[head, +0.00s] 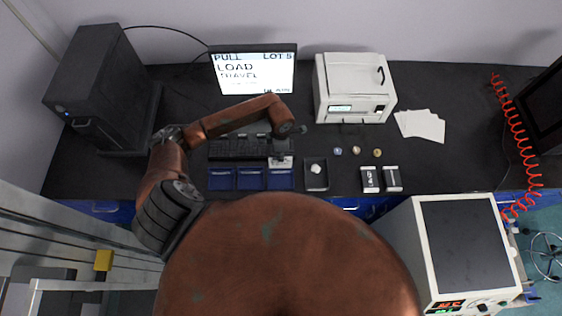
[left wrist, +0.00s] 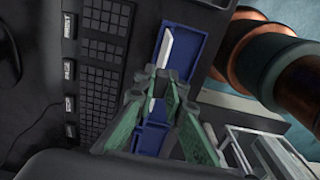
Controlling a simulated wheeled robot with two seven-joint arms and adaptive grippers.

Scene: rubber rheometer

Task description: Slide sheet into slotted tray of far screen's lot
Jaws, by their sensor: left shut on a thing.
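My left gripper (head: 281,160) reaches down over the rightmost of three blue trays (head: 280,181), in front of the keyboard. In the left wrist view, its green fingers (left wrist: 163,82) are shut on a thin pale sheet (left wrist: 164,46), seen nearly edge-on. The sheet is over a blue tray (left wrist: 188,48); I cannot tell whether its lower edge is in a slot. The other blue trays are the middle one (head: 250,181) and the left one (head: 222,181). The far screen (head: 254,72) reads "PULL", "LOT 5", "LOAD" and "TRAVEL". My right gripper is not in view.
A dark tray (head: 316,176) with a white item stands right of the blue trays. Several small round pieces, two small labelled boxes (head: 370,180), a white machine (head: 353,88) and loose white sheets (head: 421,125) lie farther right. The keyboard (left wrist: 104,55) runs close behind the trays.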

